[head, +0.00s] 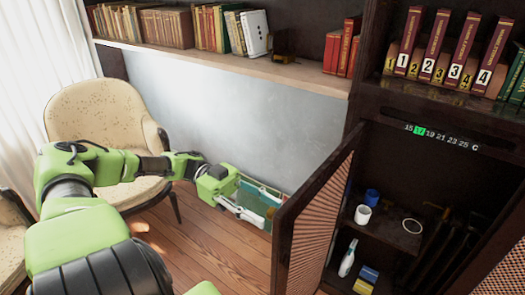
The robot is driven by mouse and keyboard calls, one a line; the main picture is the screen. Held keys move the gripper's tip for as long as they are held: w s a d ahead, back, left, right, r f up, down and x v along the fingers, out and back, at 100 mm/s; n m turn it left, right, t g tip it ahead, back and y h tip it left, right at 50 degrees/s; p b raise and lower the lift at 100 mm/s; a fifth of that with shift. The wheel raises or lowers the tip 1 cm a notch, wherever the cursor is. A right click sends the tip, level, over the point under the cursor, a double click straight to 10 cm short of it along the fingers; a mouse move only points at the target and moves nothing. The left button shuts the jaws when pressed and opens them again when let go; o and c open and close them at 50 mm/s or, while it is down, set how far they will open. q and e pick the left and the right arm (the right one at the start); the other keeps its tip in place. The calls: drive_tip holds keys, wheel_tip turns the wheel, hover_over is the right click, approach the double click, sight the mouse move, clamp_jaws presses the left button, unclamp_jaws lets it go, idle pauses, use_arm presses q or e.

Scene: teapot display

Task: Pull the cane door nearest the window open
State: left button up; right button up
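The cane door nearest the window (318,222) stands swung out from the dark cabinet, showing a dark frame and a woven cane panel. The shelves behind it are exposed. My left gripper (262,205) is just left of the door's outer edge, with its fingers spread apart. A teal surface shows between and behind the fingers; I cannot tell what it belongs to. I cannot tell whether a fingertip touches the door edge. My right gripper is not in view.
A second cane door (503,272) is at the lower right. Inside the cabinet are a white cup (362,216), a blue cup (372,197) and a white bottle (347,260). A cream armchair (95,108) stands at the left. Wooden floor (215,248) is clear below my gripper.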

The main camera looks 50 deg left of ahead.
use_arm(q)
drive_tip(key=shift+a+r, duration=0.1)
drive_tip(key=s+a, duration=0.2)
drive_tip(key=a, duration=0.9)
drive_tip(key=shift+a, duration=0.35)
